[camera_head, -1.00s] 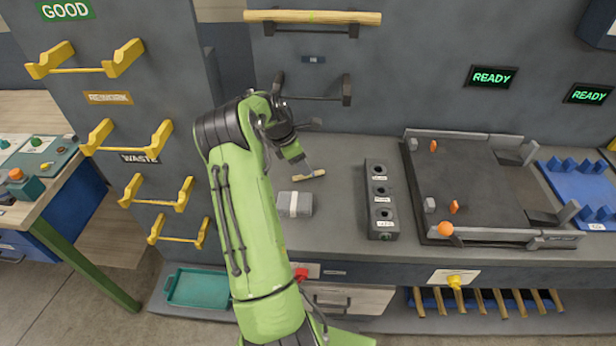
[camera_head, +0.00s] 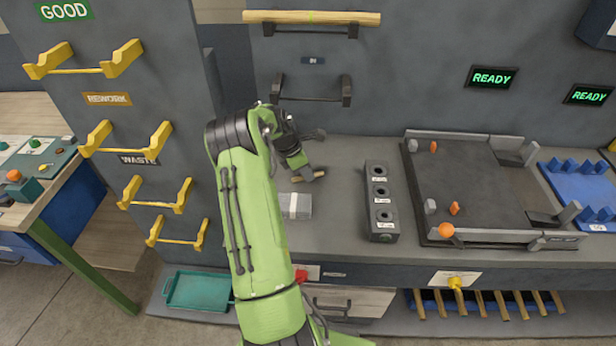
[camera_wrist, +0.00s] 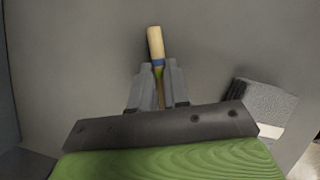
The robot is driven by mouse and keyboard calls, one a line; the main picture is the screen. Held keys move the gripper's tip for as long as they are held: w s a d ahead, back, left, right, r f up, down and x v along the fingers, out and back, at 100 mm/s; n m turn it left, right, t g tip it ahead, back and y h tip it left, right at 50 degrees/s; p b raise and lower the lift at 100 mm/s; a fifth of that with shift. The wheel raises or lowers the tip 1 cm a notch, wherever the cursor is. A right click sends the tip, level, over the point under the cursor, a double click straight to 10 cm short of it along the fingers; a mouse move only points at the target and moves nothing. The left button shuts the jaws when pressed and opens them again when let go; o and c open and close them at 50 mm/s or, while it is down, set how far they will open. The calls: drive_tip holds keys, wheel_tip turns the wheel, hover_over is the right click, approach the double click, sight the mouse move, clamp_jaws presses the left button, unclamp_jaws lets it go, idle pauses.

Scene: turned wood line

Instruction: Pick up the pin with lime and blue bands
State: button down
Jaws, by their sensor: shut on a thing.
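The pin (camera_wrist: 155,43) is a short pale wooden rod with a blue band and a lime band, seen in the wrist view. My gripper (camera_wrist: 160,80) is shut on it, its two grey fingers on either side just below the bands. The near end of the pin is hidden between the fingers. In the head view my gripper (camera_head: 309,178) is down at the grey bench top, with only bits of the pin (camera_head: 319,174) showing at the fingers. I cannot tell whether the pin still touches the bench.
A grey block with a white band (camera_head: 295,206) lies close by the gripper. A dark block with several holes (camera_head: 381,203) stands to the right, then a dark framed tray (camera_head: 470,238). An empty dark wall bracket (camera_head: 312,98) is above the bench.

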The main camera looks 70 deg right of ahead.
wheel_tip(320, 180, up, 10)
drive_tip(key=p, duration=0.1)
drive_tip(key=shift+p, duration=0.35)
